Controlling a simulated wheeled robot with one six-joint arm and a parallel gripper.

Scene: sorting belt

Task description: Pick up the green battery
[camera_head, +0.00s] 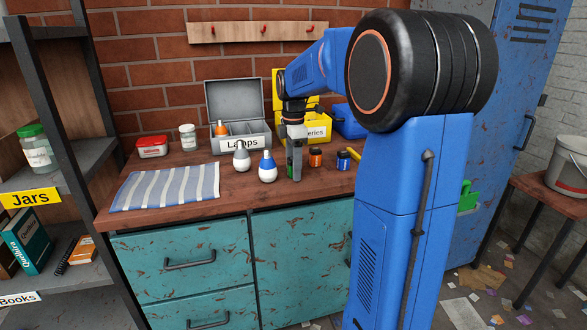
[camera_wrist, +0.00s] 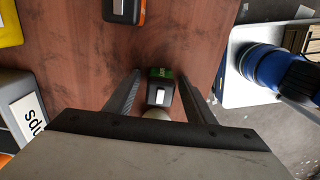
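The green battery (camera_wrist: 160,73), a dark block with a green band and a pale patch on top, stands on the wooden worktop. In the wrist view it is between the two fingers of my gripper (camera_wrist: 159,75), with a narrow gap on each side. My gripper is open around it. In the head view my gripper (camera_head: 294,165) points down at the worktop, and its fingers hide most of the green battery (camera_head: 290,170).
An orange battery (camera_head: 315,157) and a blue battery (camera_head: 343,160) stand to the right. Two bulbs, blue-white (camera_head: 267,167) and grey-white (camera_head: 242,156), stand left. Behind are the grey Lamps box (camera_head: 253,142) and yellow batteries bin (camera_head: 318,131). A striped cloth (camera_head: 165,187) lies left.

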